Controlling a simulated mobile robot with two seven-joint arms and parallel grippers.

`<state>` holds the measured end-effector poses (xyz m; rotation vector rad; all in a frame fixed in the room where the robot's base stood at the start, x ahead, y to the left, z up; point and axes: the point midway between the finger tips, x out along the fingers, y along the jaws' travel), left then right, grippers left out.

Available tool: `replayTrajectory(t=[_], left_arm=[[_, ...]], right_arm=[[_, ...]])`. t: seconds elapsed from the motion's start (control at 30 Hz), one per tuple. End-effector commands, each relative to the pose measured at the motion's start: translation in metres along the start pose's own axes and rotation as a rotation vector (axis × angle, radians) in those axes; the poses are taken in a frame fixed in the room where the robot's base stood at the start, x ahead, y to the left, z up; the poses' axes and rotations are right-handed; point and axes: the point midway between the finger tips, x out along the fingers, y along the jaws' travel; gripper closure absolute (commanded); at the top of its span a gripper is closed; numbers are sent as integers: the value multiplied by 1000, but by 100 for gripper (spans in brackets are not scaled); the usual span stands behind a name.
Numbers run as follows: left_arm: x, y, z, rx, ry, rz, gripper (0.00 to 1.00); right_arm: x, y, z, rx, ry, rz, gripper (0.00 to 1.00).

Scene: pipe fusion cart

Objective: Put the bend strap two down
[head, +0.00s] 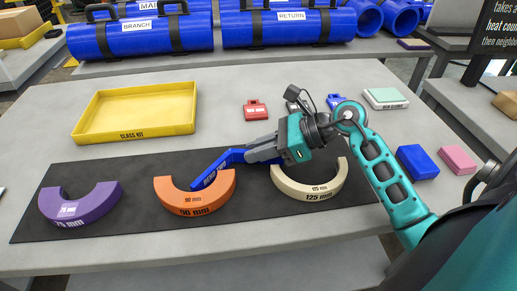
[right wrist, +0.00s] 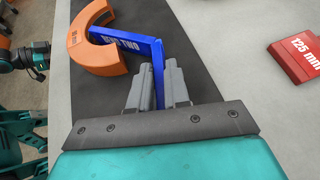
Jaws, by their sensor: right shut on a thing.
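My right gripper (head: 252,153) is shut on the blue bend strap two (head: 214,169), an L-shaped piece. In the right wrist view the strap (right wrist: 128,46) shows "BEND TWO" lettering, and one leg is between the fingers (right wrist: 160,82). The strap's far end is over or at the inner opening of the orange 90 mm half ring (head: 195,193); I cannot tell whether they touch. The orange half ring (right wrist: 92,52) also shows in the right wrist view. My left gripper is not in view in the head view.
A black mat (head: 120,230) also bears a purple 75 mm half ring (head: 80,206) and a cream 125 mm half ring (head: 310,188). A yellow tray (head: 137,132) stands behind. Red (head: 256,110), blue (head: 417,162) and pink (head: 457,159) pieces lie around.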

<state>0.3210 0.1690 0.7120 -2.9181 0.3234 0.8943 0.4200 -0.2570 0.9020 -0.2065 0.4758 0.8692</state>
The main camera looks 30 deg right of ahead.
Motion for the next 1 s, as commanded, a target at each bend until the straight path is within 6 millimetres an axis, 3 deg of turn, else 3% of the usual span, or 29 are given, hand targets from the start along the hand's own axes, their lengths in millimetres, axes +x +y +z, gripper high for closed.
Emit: replayTrajectory(t=[0.13,0.17,0.4,0.77,1.0], left_arm=[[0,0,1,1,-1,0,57],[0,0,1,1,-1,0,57],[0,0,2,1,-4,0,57],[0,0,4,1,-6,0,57],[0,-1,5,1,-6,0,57]], right_arm=[[0,0,0,0,0,0,100],[0,0,0,0,1,0,82],[0,0,0,0,0,0,59],[-8,0,0,0,1,0,58],[-53,0,-1,-1,6,-2,58]])
